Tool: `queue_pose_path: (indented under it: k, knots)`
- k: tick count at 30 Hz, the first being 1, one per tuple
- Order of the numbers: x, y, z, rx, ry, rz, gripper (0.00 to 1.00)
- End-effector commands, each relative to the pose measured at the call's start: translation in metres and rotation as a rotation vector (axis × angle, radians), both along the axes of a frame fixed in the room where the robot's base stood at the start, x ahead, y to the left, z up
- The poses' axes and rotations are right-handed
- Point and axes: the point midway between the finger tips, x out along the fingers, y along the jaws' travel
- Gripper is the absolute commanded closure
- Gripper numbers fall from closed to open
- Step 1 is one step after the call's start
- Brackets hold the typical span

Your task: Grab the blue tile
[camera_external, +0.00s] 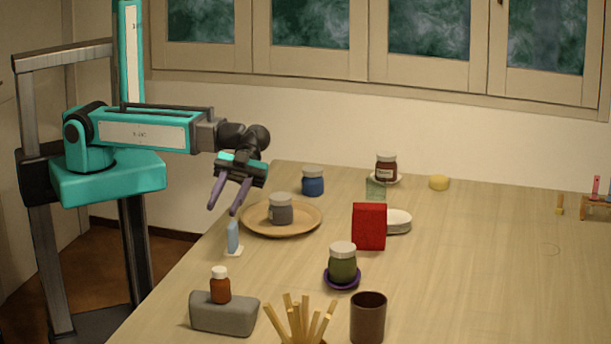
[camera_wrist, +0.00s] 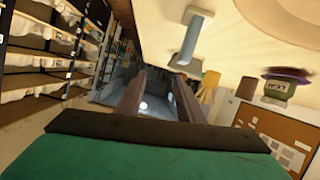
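The blue tile (camera_external: 232,236) is a small light-blue slab standing upright on a white square base near the table's left edge. It also shows in the wrist view (camera_wrist: 197,35), at the upper middle on its pale base. My gripper (camera_external: 223,211) is open and empty, its two fingers pointing down at the table's left edge. The fingers are apart in the wrist view (camera_wrist: 158,75), with nothing between them. In the external view the fingertips appear just above the tile and slightly to its left; in the wrist view the tile lies to the upper right of them.
A wooden plate (camera_external: 256,228) holding a grey jar (camera_external: 281,210) is close behind the tile. A grey block (camera_external: 222,316) with a brown bottle (camera_external: 220,286) is in front. A green jar (camera_external: 342,265) on a purple saucer and a red box (camera_external: 369,226) stand rightward. The right side is mostly clear.

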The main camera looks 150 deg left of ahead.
Motion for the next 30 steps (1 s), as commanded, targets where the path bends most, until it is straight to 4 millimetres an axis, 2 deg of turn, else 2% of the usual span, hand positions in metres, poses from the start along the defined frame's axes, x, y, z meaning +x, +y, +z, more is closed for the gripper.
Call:
queue_pose_path:
  k: [1, 6, 12, 24, 30]
  knots:
    - [-0.01, 0.015, 0.0, 0.026, -0.012, 0.013, 0.66]
    - [-0.04, 0.054, 0.002, 0.107, -0.042, 0.036, 0.66]
    - [-0.062, 0.077, 0.003, 0.161, -0.059, 0.047, 0.66]
    - [-0.064, 0.08, 0.003, 0.17, -0.061, 0.048, 0.66]
    - [-0.058, 0.075, 0.001, 0.169, -0.06, 0.046, 0.66]
